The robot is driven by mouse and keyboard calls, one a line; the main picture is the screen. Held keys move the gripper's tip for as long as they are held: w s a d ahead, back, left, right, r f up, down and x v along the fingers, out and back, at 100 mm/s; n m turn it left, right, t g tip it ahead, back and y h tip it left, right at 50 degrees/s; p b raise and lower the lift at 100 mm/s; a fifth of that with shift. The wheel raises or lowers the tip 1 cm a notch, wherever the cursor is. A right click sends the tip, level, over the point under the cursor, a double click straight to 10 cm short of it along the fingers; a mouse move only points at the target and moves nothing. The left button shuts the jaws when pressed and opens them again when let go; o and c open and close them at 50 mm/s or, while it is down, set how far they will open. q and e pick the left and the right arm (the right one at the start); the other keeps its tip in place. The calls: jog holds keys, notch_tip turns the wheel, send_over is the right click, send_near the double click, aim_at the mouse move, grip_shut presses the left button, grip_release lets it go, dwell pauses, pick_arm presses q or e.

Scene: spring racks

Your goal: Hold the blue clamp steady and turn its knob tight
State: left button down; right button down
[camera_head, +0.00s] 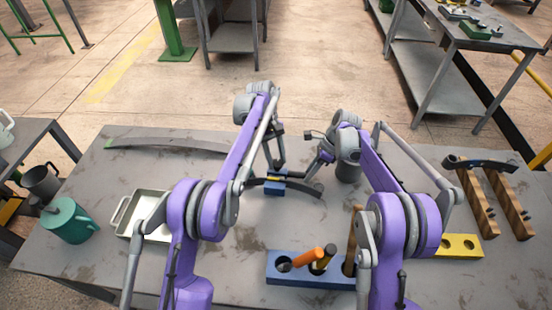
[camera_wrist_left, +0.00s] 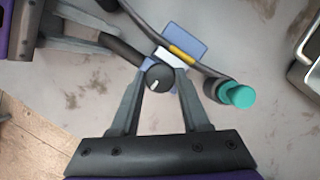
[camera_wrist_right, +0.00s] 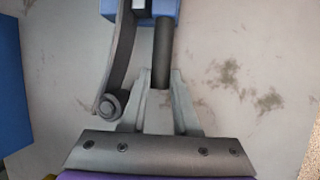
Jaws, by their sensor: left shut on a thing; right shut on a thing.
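The blue clamp (camera_head: 276,186) sits mid-table around a dark curved spring leaf (camera_head: 307,189) with a yellow band. In the left wrist view the clamp (camera_wrist_left: 190,38) shows beyond my left gripper (camera_wrist_left: 165,72). The fingers of that gripper are shut on the black knob (camera_wrist_left: 158,78), which has a white mark. In the right wrist view my right gripper (camera_wrist_right: 160,78) is shut on the clamp's dark round handle (camera_wrist_right: 161,52), which runs to the blue body (camera_wrist_right: 165,8). In the head view my arms partly hide the clamp, and the knob is hidden.
A teal piece (camera_wrist_left: 239,96) is at the leaf's end. A blue tool holder (camera_head: 285,278) stands in front, a metal tray (camera_head: 128,228) and teal jug (camera_head: 70,222) at left. A yellow block (camera_head: 462,246) and wooden rack (camera_head: 510,203) are at right.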

pick_arm(q)
jog(key=m+y, duration=0.1)
jog(key=m, duration=0.1)
jog(key=m+y, duration=0.1)
jog(key=m, duration=0.2)
jog(key=shift+w+d+m+g, duration=0.1)
jog(key=shift+m+g, duration=0.2)
dwell(0.4)
jog(key=shift+c, duration=1.9)
grip_release()
